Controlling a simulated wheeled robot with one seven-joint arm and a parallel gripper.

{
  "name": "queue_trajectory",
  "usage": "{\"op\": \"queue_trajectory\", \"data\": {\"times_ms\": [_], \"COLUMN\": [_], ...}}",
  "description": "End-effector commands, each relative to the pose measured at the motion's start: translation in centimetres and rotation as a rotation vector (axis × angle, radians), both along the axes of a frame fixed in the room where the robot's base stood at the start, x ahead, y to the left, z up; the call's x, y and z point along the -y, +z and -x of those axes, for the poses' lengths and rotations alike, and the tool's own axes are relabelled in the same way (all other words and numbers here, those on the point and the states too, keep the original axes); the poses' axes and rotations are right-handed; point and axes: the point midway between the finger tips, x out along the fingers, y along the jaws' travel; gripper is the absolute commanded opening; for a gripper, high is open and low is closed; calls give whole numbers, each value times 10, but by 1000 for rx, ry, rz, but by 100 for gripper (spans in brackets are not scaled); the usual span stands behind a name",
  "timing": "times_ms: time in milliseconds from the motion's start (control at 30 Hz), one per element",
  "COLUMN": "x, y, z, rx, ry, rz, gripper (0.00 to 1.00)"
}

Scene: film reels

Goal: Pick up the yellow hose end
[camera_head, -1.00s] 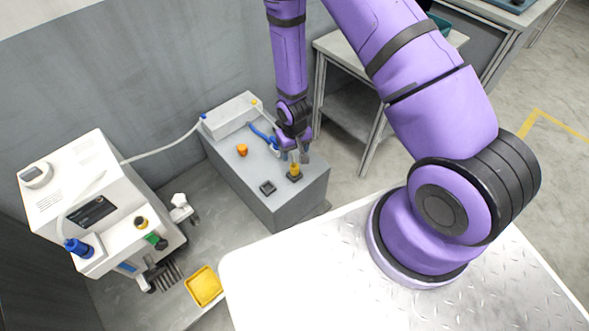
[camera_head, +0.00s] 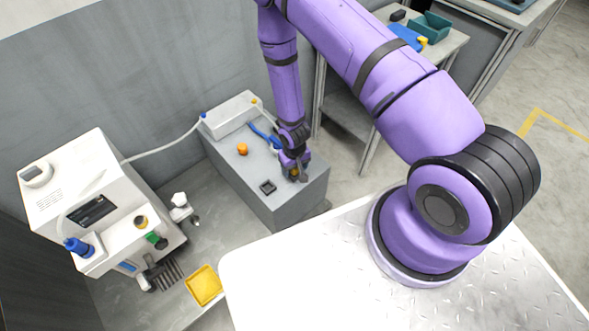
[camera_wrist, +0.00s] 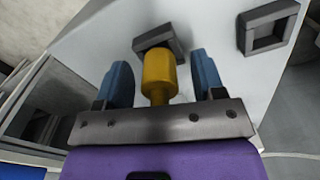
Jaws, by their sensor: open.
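The yellow hose end (camera_wrist: 159,76) stands at a dark square holder (camera_wrist: 178,42) on top of the grey box. In the wrist view my gripper (camera_wrist: 163,80) is open, with one blue-grey finger on each side of the yellow hose end and a visible gap on both sides. In the head view my gripper (camera_head: 294,176) is low over the right part of the box top and hides most of the yellow hose end (camera_head: 294,173).
The grey box (camera_head: 245,180) also carries an empty dark square holder (camera_head: 267,187), an orange knob (camera_head: 242,149) and a blue item (camera_head: 262,135). A white machine (camera_head: 85,190) with a hose and a yellow tray (camera_head: 203,286) are at left.

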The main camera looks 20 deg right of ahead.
Motion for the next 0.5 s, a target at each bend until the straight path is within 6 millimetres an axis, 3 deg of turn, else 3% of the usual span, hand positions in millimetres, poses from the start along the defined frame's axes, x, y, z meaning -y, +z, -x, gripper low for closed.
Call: {"op": "queue_trajectory", "data": {"times_ms": [333, 500], "x": [0, 0], "y": [-7, -7], "z": [0, 0], "rx": [0, 0], "ry": [0, 0], "rz": [0, 0], "gripper": [63, 26]}}
